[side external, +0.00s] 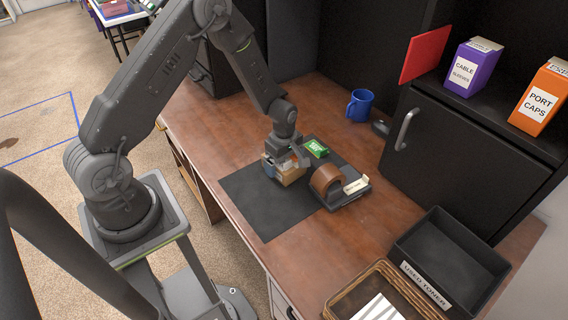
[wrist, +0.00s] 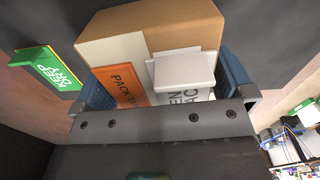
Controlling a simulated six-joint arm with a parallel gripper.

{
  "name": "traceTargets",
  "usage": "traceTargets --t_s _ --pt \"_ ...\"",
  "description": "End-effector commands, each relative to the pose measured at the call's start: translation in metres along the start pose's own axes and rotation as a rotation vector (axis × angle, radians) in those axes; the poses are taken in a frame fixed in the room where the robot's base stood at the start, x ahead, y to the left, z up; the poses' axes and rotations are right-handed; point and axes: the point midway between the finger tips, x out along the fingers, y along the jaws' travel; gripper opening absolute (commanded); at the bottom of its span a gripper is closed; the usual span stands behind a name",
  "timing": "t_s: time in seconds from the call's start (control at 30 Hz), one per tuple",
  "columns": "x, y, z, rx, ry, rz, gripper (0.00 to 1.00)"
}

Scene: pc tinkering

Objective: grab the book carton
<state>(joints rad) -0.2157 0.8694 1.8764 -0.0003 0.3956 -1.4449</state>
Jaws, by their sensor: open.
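A brown cardboard carton (side external: 292,176), which I take to be the book carton, sits on the dark mat. In the wrist view, the brown carton (wrist: 180,27) has a pale patch on its face. An orange piece lettered "PACK" (wrist: 122,83) and a white boxy piece with partly hidden lettering (wrist: 185,72) show in front of it. My gripper (wrist: 166,84) is open, with one blue-padded finger at each side of these pieces. In the side view, my gripper (side external: 284,162) is low at the carton. I cannot tell whether the fingers touch it.
A green "KEEP DRY" box (side external: 316,148) lies just beyond the carton. A brown tape roll on a dark dispenser (side external: 326,180) stands close to the right. The mat (side external: 260,215) is clear toward the front. A blue mug (side external: 359,106) and a black "USED TONER" tray (side external: 433,282) are farther off.

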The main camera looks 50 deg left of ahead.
Motion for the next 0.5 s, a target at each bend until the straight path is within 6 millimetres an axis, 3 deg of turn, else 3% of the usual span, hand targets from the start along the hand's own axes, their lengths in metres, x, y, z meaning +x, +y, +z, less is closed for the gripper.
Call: traceTargets --t_s 0.07,0.5 --pt "-0.0003 0.0001 0.0000 0.000 0.000 0.000 0.99" --pt "-0.0007 0.0001 0.0000 0.000 0.000 0.000 0.57"
